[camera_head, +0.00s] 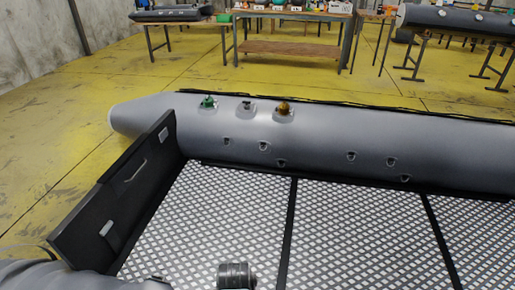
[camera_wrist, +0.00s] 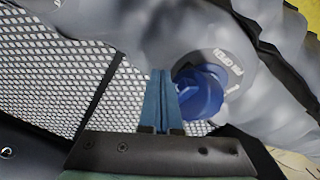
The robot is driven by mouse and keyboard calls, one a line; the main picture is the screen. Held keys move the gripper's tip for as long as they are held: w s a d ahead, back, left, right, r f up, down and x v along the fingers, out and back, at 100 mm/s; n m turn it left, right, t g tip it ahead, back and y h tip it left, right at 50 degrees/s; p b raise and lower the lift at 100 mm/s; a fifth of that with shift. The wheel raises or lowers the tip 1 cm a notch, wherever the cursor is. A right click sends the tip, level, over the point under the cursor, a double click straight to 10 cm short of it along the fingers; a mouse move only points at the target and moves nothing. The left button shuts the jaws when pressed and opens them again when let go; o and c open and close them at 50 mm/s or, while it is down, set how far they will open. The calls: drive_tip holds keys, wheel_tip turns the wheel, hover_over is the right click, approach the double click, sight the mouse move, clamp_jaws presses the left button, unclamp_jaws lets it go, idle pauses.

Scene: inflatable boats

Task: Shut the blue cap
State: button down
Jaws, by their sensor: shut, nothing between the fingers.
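The blue cap (camera_wrist: 200,92) shows in the wrist view on a round grey valve plate (camera_wrist: 228,72) with white lettering, set on a grey inflatable tube. The cap looks tilted, and I cannot tell how far it is open. My gripper (camera_wrist: 163,73) has blue fingers, pressed together and empty. In the picture the fingers are just left of the cap, partly overlapping its left edge; whether they touch it is unclear. The blue cap does not show in the head view.
In the head view, the far boat tube (camera_head: 330,139) carries a green cap (camera_head: 208,102) and an orange cap (camera_head: 284,107). A black transom board (camera_head: 120,195) stands at the left. The boat's patterned floor (camera_head: 355,235) is mostly clear. Workbenches (camera_head: 290,47) stand behind.

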drive_tip(key=shift+w+a+r, duration=0.2)
drive_tip(key=shift+a+r, duration=0.15)
drive_tip(key=shift+a, duration=0.3)
drive_tip(key=shift+w+a+r, duration=0.2)
drive_tip(key=shift+a+r, duration=0.1)
drive_tip(key=shift+a, duration=0.3)
drive_tip(key=shift+w+a, duration=0.15)
drive_tip(key=shift+a, duration=0.55)
drive_tip(key=shift+w+a, duration=0.15)
drive_tip(key=shift+a, duration=0.5)
drive_tip(key=shift+w+a+f+b, duration=0.1)
drive_tip(key=shift+a+f+b, duration=0.1)
drive_tip(key=shift+a, duration=0.3)
drive_tip(key=shift+a+f+b, duration=0.1)
drive_tip(key=shift+a+b, duration=0.05)
drive_tip(key=shift+a, duration=0.3)
drive_tip(key=shift+a+f+b, duration=0.25)
drive_tip(key=shift+a+b, duration=0.15)
drive_tip(key=shift+a, duration=0.35)
drive_tip(key=shift+r, duration=0.1)
wheel_tip(320, 180, up, 7)
drive_tip(key=p, duration=0.7)
